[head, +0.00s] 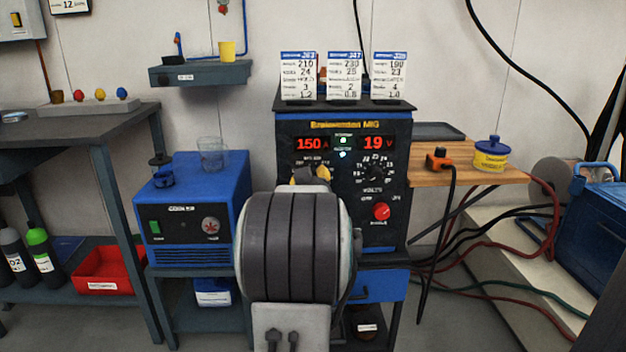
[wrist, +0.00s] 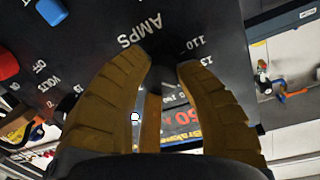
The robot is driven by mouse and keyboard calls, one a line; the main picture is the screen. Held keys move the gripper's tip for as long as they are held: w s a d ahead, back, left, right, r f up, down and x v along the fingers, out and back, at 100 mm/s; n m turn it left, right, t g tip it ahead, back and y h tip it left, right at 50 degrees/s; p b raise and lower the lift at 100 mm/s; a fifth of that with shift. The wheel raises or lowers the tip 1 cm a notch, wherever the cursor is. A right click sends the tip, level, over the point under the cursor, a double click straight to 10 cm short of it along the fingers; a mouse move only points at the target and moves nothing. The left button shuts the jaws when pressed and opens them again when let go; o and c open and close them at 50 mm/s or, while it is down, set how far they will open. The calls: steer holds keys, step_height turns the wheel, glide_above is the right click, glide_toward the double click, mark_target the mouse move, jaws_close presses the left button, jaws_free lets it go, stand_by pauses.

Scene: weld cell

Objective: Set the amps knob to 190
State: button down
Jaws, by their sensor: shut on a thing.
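The black welder (head: 390,230) stands in the middle of the head view. Its red amps display (head: 312,144) reads 150 and its volts display (head: 376,143) reads 19. My gripper (head: 312,176) is at the amps dial, and my arm hides most of that dial there. In the wrist view, the yellow-brown fingers of my gripper (wrist: 163,64) are shut on the dark amps knob (wrist: 162,76), beside the AMPS lettering. Most of the knob is hidden between the fingers, and I cannot read its pointer.
The volts dial (head: 376,171) and a red knob (head: 381,211) lie right of my gripper. Three setting cards stand on the welder; the right card (head: 388,77) shows 190. A blue machine (head: 190,205) stands left, a wooden shelf (head: 425,176) right.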

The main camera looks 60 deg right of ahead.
steer(key=shift+w+r+m, duration=0.1)
steer(key=shift+r+m, duration=0.05)
steer(key=shift+m, duration=0.55)
steer(key=c, duration=0.8)
jaws_free()
steer(key=shift+a, duration=0.1)
steer(key=v, duration=1.1)
steer(key=shift+a, duration=0.4)
